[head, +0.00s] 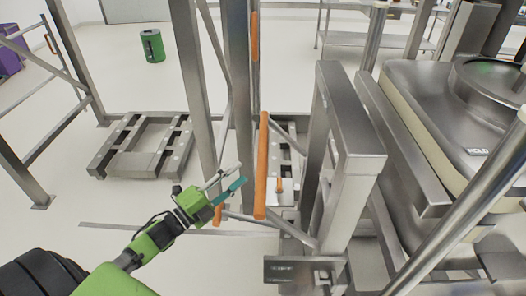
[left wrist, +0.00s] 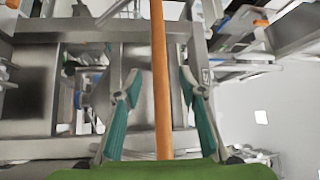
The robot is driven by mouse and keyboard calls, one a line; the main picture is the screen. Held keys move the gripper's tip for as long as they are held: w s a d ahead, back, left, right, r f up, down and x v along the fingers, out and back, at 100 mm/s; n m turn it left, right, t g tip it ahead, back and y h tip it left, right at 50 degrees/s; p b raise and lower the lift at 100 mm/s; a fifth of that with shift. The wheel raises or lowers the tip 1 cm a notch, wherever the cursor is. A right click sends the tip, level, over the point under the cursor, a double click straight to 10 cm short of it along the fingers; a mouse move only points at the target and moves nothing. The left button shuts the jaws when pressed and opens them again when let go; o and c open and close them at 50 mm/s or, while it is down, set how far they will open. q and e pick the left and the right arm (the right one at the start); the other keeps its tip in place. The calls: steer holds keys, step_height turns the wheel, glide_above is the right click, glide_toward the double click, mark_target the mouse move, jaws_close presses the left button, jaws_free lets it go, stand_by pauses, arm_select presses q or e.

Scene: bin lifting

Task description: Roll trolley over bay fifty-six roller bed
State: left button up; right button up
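A steel trolley frame (head: 350,130) stands right of centre in the head view, with an upright orange handle (head: 261,165) on its near left side. My left gripper (head: 240,174) is just left of this handle, its fingers pointing toward it. In the left wrist view an orange bar (left wrist: 161,40) runs between the two teal fingers of my open left gripper (left wrist: 161,78), with gaps on both sides. A low steel floor bed (head: 140,160) lies at the left; a similar one (head: 286,150) is partly hidden behind the handle. No bay number is readable. My right gripper is not in view.
A large steel bin (head: 440,125) marked HOLD fills the right side. Tall steel posts (head: 190,80) stand close beyond my left gripper. A green drum (head: 153,46) stands on open floor farther back. A purple object (head: 8,60) is at the far left.

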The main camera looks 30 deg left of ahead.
mark_target(262, 155)
arm_select(q)
steer(key=p+x, duration=0.1)
steer(key=x, duration=0.8)
steer(key=shift+w+p, duration=0.35)
steer(key=shift+w+d, duration=0.15)
steer(key=shift+w, duration=0.5)
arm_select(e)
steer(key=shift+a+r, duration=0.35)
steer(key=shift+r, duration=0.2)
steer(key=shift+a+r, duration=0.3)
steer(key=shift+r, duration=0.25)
arm_select(q)
jaws_close()
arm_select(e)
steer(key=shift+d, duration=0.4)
